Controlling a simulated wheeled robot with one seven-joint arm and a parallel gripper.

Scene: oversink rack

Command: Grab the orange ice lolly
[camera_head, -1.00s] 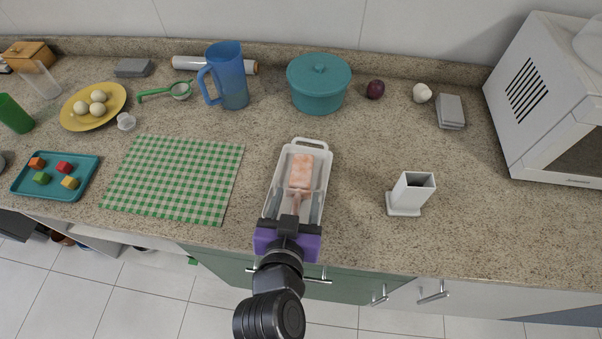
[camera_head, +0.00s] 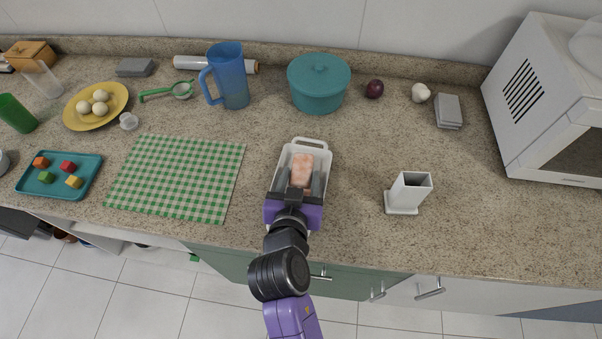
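The orange ice lolly (camera_head: 302,165), pale orange-pink, lies in a white tray (camera_head: 311,143) at the middle of the counter. Its block points to the back. Its stick end is hidden by my gripper. My gripper (camera_head: 299,175) reaches in over the tray from the front edge. Its two dark fingers are apart, one on each side of the lolly's block, and look open. I cannot tell whether either finger touches the lolly or how high they are above the tray floor.
A green checked mat (camera_head: 176,176) lies left of the tray. A white upright holder (camera_head: 409,192) stands to the right. A teal pot (camera_head: 319,84) and a blue jug (camera_head: 229,75) stand behind. The counter between tray and holder is clear.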

